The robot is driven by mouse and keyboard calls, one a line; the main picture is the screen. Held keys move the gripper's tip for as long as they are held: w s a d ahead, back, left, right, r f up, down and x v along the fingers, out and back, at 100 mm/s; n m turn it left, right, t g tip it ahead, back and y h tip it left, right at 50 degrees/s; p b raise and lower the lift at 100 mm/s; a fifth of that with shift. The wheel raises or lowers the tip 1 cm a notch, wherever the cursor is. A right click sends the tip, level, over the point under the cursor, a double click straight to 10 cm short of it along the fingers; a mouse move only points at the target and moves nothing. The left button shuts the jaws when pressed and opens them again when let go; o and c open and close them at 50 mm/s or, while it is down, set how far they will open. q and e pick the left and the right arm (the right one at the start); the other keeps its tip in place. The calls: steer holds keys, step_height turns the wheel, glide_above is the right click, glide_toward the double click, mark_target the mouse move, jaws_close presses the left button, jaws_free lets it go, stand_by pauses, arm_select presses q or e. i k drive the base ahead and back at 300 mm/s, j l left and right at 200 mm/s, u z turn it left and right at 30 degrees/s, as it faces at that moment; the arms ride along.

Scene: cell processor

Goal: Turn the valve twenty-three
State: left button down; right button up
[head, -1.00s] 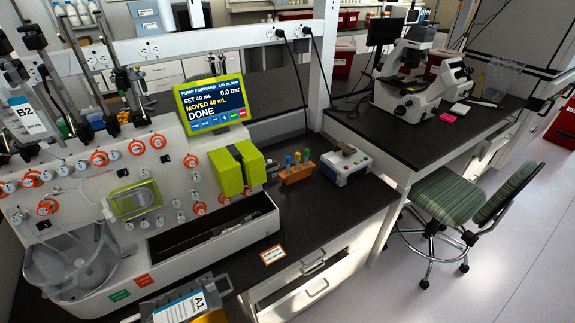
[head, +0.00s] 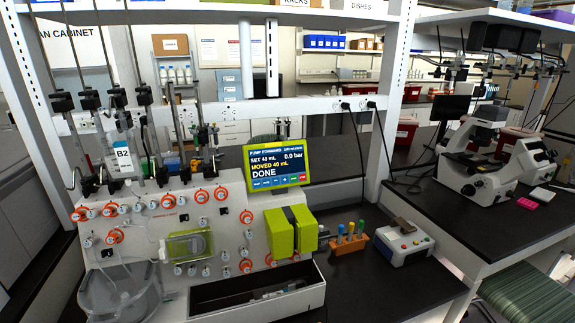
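The cell processor's pale front panel (head: 180,215) stands at the left of the head view. It carries several small valves; some have orange rings, such as one at the upper right (head: 247,217), one in the upper middle (head: 201,196) and one at the left (head: 115,236). Others are plain white or grey, such as one low on the panel (head: 206,271). The valve numbers are too small to read, so I cannot tell which is twenty-three. The green-framed screen (head: 277,166) reads "PUMP FORWARD", "MOVED 40 mL" and "DONE". Neither gripper is in view.
A green pump block (head: 290,232) and an open tray (head: 300,296) sit at the panel's right and front. A clear bowl (head: 122,295) is at lower left. A B2 bag (head: 123,158) hangs above. An orange tube rack (head: 349,246) and small device (head: 405,243) stand right.

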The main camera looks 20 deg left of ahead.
mark_target(90, 242)
steer(key=u, duration=1.9)
